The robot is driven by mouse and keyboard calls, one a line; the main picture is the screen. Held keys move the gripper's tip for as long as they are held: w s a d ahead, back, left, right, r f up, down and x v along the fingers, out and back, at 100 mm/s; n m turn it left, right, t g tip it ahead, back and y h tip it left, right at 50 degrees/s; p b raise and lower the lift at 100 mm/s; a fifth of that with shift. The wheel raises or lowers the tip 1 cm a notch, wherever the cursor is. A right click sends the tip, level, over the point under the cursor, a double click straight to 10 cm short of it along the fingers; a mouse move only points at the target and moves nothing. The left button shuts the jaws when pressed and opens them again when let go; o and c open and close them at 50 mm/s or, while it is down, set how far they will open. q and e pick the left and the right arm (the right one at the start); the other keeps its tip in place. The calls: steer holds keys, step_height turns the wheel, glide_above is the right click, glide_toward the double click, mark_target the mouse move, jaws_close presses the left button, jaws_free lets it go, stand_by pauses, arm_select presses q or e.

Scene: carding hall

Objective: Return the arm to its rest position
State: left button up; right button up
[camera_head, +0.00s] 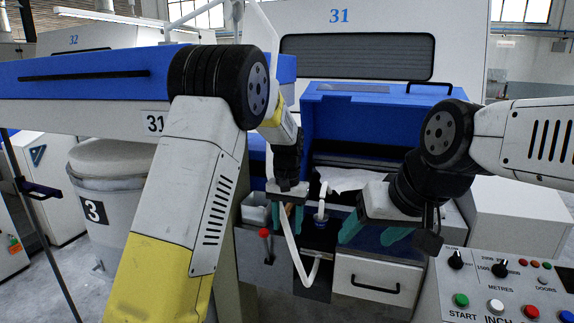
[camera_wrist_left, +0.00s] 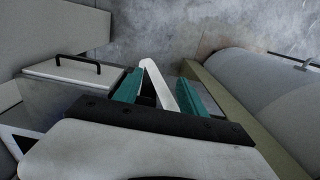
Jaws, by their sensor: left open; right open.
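My left gripper (camera_head: 287,213) hangs fingers-down in front of the carding machine (camera_head: 358,58), its teal fingers apart. It also shows in the left wrist view (camera_wrist_left: 158,92). A white strip (camera_head: 291,243) hangs just below these fingers and bends back up at the bottom. In the left wrist view the strip (camera_wrist_left: 160,84) appears between the fingers; I cannot tell whether it touches them. My right gripper (camera_head: 373,232) points down at the machine's front, its teal fingers apart with nothing visible between them. Both arms are bent in front of the machine.
A control panel (camera_head: 505,287) with knobs and coloured buttons is at the lower right. A drawer (camera_head: 373,288) with a black handle is below my right gripper. A red-knobbed lever (camera_head: 265,234) stands left of the strip. A grey can (camera_head: 112,198) marked 3 stands left.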

arm_select(q)
steer(key=s+a+r+n+t+h, duration=0.2)
steer(key=s+a+r+t+h, duration=0.1)
steer(key=s+a+r, duration=0.85)
steer(key=s+a+r+t, duration=0.1)
steer(key=s, duration=0.7)
steer(key=s+a+r+n+t, duration=0.1)
steer(key=s+r+t, duration=0.1)
steer(key=s, duration=0.6)
steer(key=shift+a+r+y, duration=0.3)
steer(key=shift+a+y, duration=0.1)
steer(key=shift+o, duration=0.4)
steer(key=shift+w, duration=0.15)
